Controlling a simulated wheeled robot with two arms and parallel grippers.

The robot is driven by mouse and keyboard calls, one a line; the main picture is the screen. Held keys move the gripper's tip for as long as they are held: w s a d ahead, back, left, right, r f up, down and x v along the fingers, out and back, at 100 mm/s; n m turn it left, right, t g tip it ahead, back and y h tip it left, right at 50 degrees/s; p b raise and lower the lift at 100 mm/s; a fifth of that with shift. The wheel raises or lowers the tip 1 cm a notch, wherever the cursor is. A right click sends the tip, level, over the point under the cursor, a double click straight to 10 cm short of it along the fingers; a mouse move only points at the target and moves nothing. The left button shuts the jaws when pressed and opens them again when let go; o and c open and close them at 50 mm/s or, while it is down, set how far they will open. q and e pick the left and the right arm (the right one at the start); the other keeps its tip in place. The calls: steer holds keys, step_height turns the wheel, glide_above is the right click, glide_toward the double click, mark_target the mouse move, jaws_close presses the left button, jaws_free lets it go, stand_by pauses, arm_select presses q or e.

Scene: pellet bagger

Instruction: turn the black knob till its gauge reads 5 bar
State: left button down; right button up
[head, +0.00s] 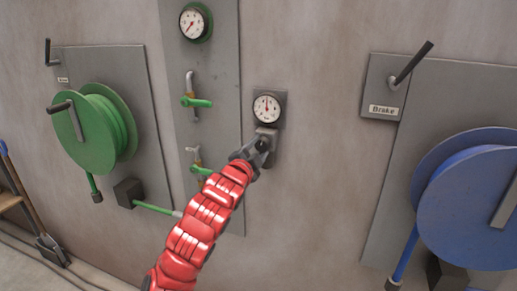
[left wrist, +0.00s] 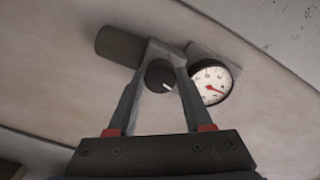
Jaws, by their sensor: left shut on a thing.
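The black knob (left wrist: 160,75) shows in the left wrist view between the two fingers of my left gripper (left wrist: 160,85), with a white mark on its face. My left gripper is shut on the knob; in the head view the gripper (head: 260,148) covers most of it. The white round gauge (head: 266,108) sits just above the knob on a grey plate. Its needle points about straight up in the head view. The gauge also shows in the left wrist view (left wrist: 211,84), with a red needle; its numbers are too small to read. My right gripper is not in view.
A green-rimmed gauge (head: 194,22) and green-handled taps (head: 197,102) are on the grey panel to the left. A green hose reel (head: 95,130) hangs farther left. A blue reel (head: 470,195) and a lever labelled Brake (head: 411,62) are on the right. Bare wall lies between.

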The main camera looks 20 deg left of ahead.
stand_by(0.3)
arm_select(q)
steer(key=shift+c, duration=1.5)
jaws_free()
steer(key=shift+s+b, duration=0.3)
steer(key=shift+s, duration=0.25)
steer(key=s+b, duration=1.6)
steer(key=shift+s+a, duration=0.15)
steer(key=shift+a, duration=0.15)
